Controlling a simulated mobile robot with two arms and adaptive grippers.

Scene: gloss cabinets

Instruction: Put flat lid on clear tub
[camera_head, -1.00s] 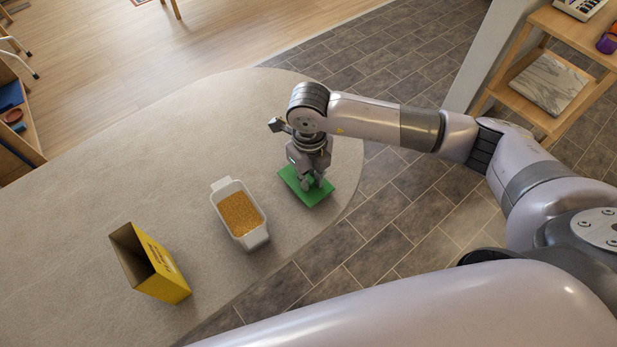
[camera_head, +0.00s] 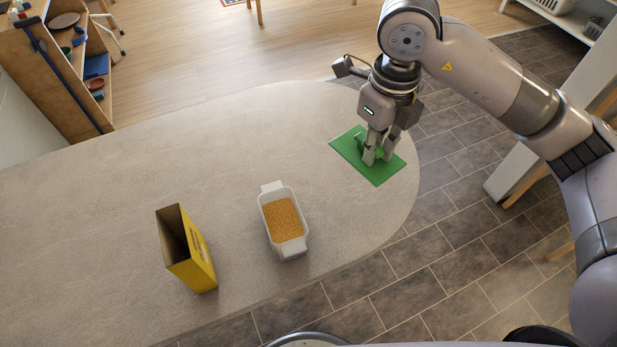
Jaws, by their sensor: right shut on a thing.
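The flat green lid (camera_head: 349,149) has a raised green grip in its middle. My right gripper (camera_head: 377,158) points down and is shut on that grip. The lid is level, over the rounded right end of the grey table; its height above the top is hard to judge. The tub (camera_head: 297,245), pale and whitish with a tab at each end, stands upright on the table, left of and nearer than the lid. It is open on top and holds orange-brown grains. The lid and tub are well apart. My left gripper is not in view.
A yellow open-topped box (camera_head: 203,268) stands on the table (camera_head: 110,200) left of the tub. The table between tub and lid is clear. The table's curved edge runs close to the tub's near side. Wooden shelves (camera_head: 50,75) stand at the far left.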

